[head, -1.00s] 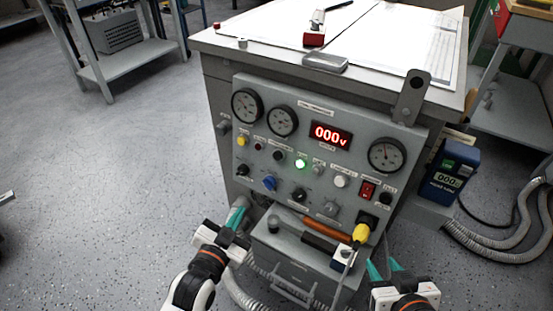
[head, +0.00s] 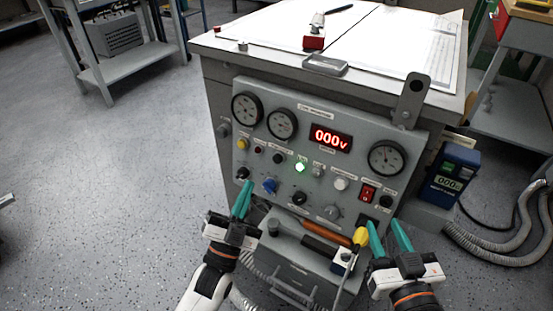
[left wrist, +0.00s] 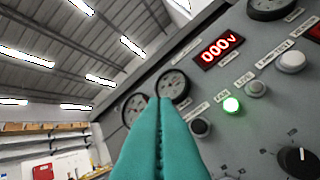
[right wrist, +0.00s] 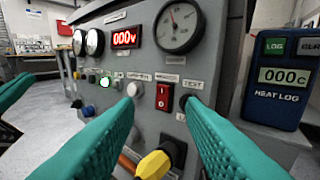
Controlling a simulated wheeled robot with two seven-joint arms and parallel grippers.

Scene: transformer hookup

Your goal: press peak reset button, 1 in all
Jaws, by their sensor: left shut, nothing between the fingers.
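The grey control panel (head: 352,158) carries several small buttons and knobs below a red display (head: 331,138) reading 000. Its small labels are too blurred for me to tell which button is the peak reset. A white button (head: 341,184) sits right of a small grey button (head: 317,171) and a lit green lamp (head: 301,167); the white button also shows in the left wrist view (left wrist: 291,61). My left gripper (head: 245,190) is shut and empty, in front of the panel's lower left. My right gripper (head: 385,232) is open and empty, in front of its lower right.
A yellow-ended plug (head: 361,237) stands near the lower right of the panel, between the right fingers in the right wrist view. Grey hoses (head: 500,258) lie on the floor there.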

